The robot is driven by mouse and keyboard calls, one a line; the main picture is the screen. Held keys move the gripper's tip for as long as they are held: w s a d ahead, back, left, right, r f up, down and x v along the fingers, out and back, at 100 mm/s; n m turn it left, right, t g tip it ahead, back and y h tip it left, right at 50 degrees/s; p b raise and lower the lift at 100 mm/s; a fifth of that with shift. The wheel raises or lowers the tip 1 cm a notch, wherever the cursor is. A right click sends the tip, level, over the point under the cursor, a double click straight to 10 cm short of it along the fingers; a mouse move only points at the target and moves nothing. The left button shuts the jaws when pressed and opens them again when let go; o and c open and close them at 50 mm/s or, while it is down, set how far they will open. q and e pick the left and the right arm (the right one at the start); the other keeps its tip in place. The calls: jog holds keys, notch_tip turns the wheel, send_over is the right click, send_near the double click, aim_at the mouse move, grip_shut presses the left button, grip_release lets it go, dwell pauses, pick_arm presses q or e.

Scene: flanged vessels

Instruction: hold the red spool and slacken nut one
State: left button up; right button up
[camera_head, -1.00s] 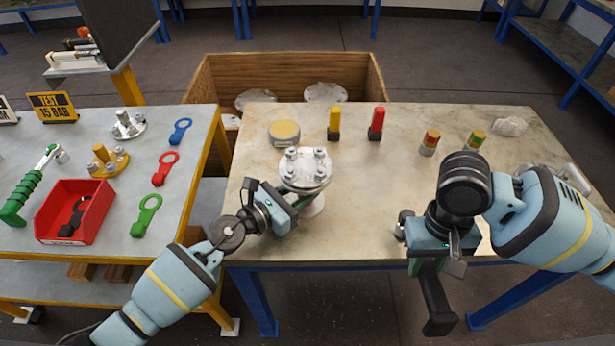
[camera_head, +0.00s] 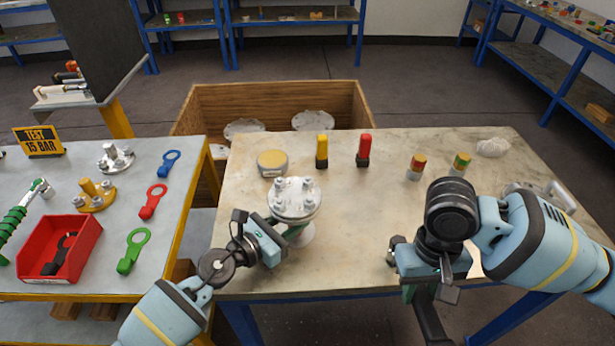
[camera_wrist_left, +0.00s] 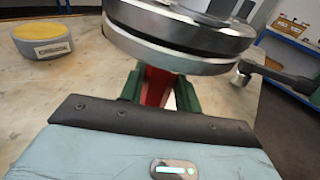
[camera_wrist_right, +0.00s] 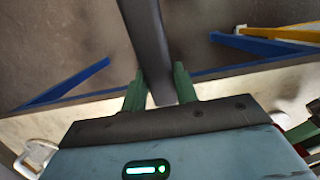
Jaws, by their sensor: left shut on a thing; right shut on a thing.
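The spool (camera_head: 295,199) stands on the right table with its silver flange upward and several nuts (camera_head: 309,184) on top. I cannot tell which is nut one. My left gripper (camera_head: 281,236) is shut on the spool's neck below the flange. In the left wrist view the spool's red neck (camera_wrist_left: 155,87) shows between the green fingers, under the flange's dark-edged rim. My right gripper (camera_head: 416,288) is shut on a black bar-like tool (camera_wrist_right: 150,35) near the table's front edge, right of the spool. The tool's handle (camera_head: 430,320) hangs down past the edge; its far end is hidden.
A yellow-topped round tin (camera_head: 272,163), a yellow post (camera_head: 321,152) and a red post (camera_head: 364,150) stand behind the spool. Two banded cylinders (camera_head: 416,168) stand further right. The left table holds a red bin (camera_head: 60,248) and coloured ring spanners (camera_head: 133,250). The table middle is clear.

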jog(key=shift+r, duration=0.1)
jog(key=w+a+r+n+t, duration=0.1)
jog(key=w+a+r+n, duration=0.1)
jog(key=w+a+r, duration=0.3)
jog(key=w+a+r+n+t, duration=0.1)
jog(key=w+a+r, duration=0.5)
jog(key=r, duration=0.6)
jog(key=a+n, duration=0.1)
jog(key=a, duration=0.1)
jog(key=shift+a+r+n, duration=0.3)
jog(key=shift+a+r, duration=0.1)
jog(key=shift+f, duration=2.3)
jog(key=shift+f, duration=0.8)
jog(key=shift+f, duration=0.4)
